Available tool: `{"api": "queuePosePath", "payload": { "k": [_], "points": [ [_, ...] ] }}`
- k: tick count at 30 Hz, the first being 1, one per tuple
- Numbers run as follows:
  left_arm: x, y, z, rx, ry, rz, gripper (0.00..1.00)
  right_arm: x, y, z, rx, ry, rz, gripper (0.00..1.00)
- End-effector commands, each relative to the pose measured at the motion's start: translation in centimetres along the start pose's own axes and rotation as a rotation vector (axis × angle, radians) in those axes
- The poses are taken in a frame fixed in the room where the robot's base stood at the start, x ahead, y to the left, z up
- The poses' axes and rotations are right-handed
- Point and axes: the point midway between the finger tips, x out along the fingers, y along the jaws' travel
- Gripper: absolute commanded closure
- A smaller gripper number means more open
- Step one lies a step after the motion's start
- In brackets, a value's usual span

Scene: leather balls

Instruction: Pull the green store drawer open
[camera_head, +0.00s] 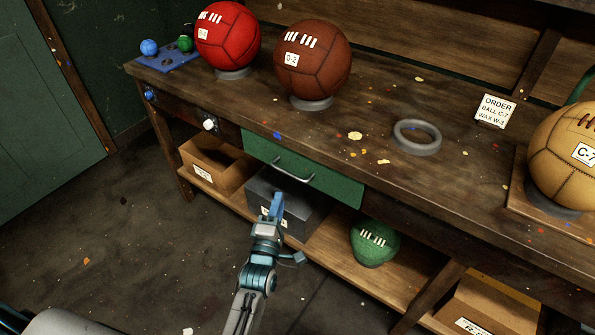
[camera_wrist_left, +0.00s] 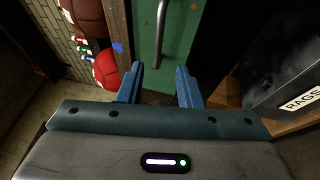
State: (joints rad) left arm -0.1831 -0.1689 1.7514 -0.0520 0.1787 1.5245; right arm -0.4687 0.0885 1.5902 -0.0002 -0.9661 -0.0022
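The green drawer (camera_head: 340,184) is set under the front of the wooden bench, and its front looks flush with the bench edge. Its metal bar handle (camera_head: 293,169) shows in the head view and also in the left wrist view, where the handle (camera_wrist_left: 162,35) runs up the green drawer front (camera_wrist_left: 180,45). My left gripper (camera_head: 277,207) is below and in front of the handle. In the left wrist view the gripper (camera_wrist_left: 160,80) has its two blue fingers apart with nothing between them; the handle lies beyond the tips, roughly in line with the gap. My right gripper is not seen.
A dark metal box (camera_head: 285,205), labelled RAGS in the wrist view, stands below the drawer. The shelf also holds a cardboard box (camera_head: 213,163) and a green ball (camera_head: 374,242). The wooden bench (camera_head: 365,110) carries a red ball (camera_head: 228,35), a brown ball (camera_head: 313,65) and a tan ball (camera_head: 568,150).

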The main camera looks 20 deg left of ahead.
Motion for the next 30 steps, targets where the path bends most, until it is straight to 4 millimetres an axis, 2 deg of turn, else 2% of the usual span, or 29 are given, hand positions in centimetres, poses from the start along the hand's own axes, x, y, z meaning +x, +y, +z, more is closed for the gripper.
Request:
{"api": "queuePosePath", "payload": {
  "k": [6, 12, 18, 23, 30],
  "points": [
    [3.0, 0.3, 0.0, -0.003, -0.001, 0.004, 0.68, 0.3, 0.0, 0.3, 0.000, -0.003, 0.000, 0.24],
    [6.8, 0.4, 0.0, -0.001, -0.001, 0.002, 0.68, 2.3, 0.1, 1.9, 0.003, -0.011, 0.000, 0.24],
    [9.6, 0.3, 0.0, -0.001, -0.001, 0.001, 0.68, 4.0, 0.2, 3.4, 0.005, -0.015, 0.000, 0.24],
    [10.5, 0.1, 0.0, 0.000, -0.001, 0.000, 0.68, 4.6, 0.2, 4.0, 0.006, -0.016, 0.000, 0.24],
    [10.6, 0.1, 0.0, 0.000, 0.000, -0.001, 0.68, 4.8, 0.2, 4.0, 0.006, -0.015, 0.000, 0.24]
  ]
}}
